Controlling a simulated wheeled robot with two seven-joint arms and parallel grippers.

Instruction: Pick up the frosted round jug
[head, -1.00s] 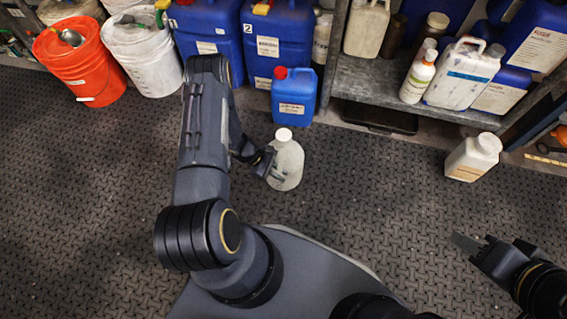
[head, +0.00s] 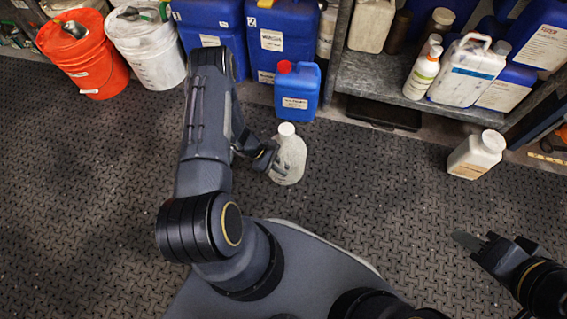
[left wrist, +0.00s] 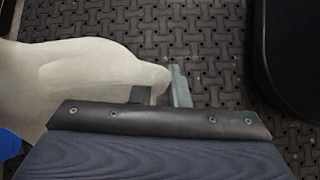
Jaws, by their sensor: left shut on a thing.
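The frosted round jug (head: 291,160) has a pale body and a white cap, and it is in front of the shelves in the head view. My left gripper (head: 271,165) is at its left side, shut on it. In the left wrist view the pale jug (left wrist: 75,80) fills the left side, and the left gripper's fingers (left wrist: 160,95) close on a narrow part of it, likely its handle. The head view does not clearly show whether the jug's base touches the floor. My right gripper (head: 480,248) is at the lower right, empty, with its fingers apart.
A small blue canister with a red cap (head: 297,90) stands behind the jug. A white square bottle (head: 476,155) stands on the floor at right. An orange bucket (head: 82,58) and a white bucket (head: 148,50) stand at back left.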

